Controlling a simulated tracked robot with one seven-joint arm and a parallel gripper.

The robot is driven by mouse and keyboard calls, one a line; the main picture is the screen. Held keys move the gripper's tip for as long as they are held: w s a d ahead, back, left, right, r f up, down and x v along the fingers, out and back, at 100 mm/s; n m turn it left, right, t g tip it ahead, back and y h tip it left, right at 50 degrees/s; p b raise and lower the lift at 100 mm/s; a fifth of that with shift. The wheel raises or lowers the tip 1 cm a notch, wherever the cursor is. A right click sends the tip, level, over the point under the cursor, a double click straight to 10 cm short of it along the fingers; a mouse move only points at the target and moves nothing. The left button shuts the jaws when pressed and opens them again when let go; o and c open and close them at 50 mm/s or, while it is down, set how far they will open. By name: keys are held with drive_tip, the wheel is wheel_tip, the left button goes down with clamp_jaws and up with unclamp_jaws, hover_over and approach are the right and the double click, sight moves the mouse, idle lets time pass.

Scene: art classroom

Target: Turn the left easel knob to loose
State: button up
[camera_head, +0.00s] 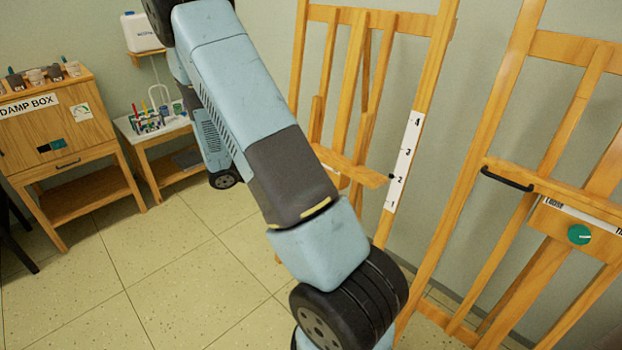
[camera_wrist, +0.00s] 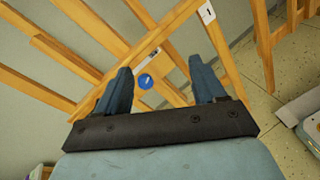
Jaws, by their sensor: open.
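The left easel (camera_head: 441,50) is wooden, with a white scale strip marked 1 to 4 on its right leg. Its knob is hidden behind my arm in the head view. In the wrist view a round blue knob (camera_wrist: 145,81) sits on a wooden board, with a white label strip (camera_wrist: 148,56) beside it, too small to read. My gripper (camera_wrist: 160,64) is open and empty. The knob shows in the gap between its fingers, nearer the left one. The fingers appear apart from it. In the head view my gripper is not visible.
A right easel (camera_head: 510,100) has a green knob (camera_head: 579,235), a strip reading "LOOSE" and a black handle (camera_head: 507,179). At left stand a wooden damp box (camera_head: 75,150) and a small table (camera_head: 157,133) with coloured tools. The floor (camera_head: 150,270) at lower left is clear.

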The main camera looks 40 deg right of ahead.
drive_tip(key=w+d+f+n+t+h, duration=0.1)
drive_tip(key=w+f+n+t+h, duration=0.2)
drive_tip(key=f, duration=0.4)
drive_tip(key=w+d+f+n+t, duration=0.1)
drive_tip(key=w+f+n+t, duration=0.15)
drive_tip(key=f+n, duration=0.35)
drive_tip(key=w+d+m, duration=0.1)
drive_tip(key=w+d, duration=0.1)
drive_tip(key=d, duration=1.1)
drive_tip(key=shift+w+f, duration=0.15)
drive_tip(key=shift+f, duration=0.3)
